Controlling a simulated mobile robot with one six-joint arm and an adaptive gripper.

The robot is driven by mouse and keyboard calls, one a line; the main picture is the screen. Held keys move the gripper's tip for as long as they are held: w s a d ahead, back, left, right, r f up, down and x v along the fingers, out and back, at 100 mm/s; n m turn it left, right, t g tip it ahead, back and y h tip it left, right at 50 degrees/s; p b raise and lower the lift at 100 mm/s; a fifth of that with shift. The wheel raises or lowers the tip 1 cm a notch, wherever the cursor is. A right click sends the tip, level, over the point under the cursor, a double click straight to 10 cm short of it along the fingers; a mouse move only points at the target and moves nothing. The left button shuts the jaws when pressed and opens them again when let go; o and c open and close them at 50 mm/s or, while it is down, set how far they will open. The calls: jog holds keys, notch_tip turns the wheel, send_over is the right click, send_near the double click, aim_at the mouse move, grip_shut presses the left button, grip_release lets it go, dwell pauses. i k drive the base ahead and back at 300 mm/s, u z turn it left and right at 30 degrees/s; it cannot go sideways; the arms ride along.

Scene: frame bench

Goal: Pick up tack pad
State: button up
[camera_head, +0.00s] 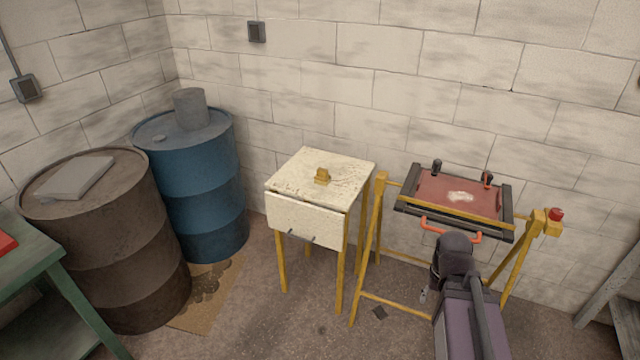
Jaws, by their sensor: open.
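A small mustard-yellow block (322,177), which looks like the tack pad, sits on the worn cream top of a small cabinet (345,165) with yellow legs. My arm rises from the bottom edge, right of the cabinet and in front of the yellow frame bench. I see nothing held at that tip.
A blue drum (205,190) and a brown drum (110,230) stand left. The cabinet top around the block is clear.

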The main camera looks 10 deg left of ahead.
aim_at(322, 177)
jog(key=u, duration=0.45)
jog(key=i, duration=1.35)
jog(key=z, duration=0.25)
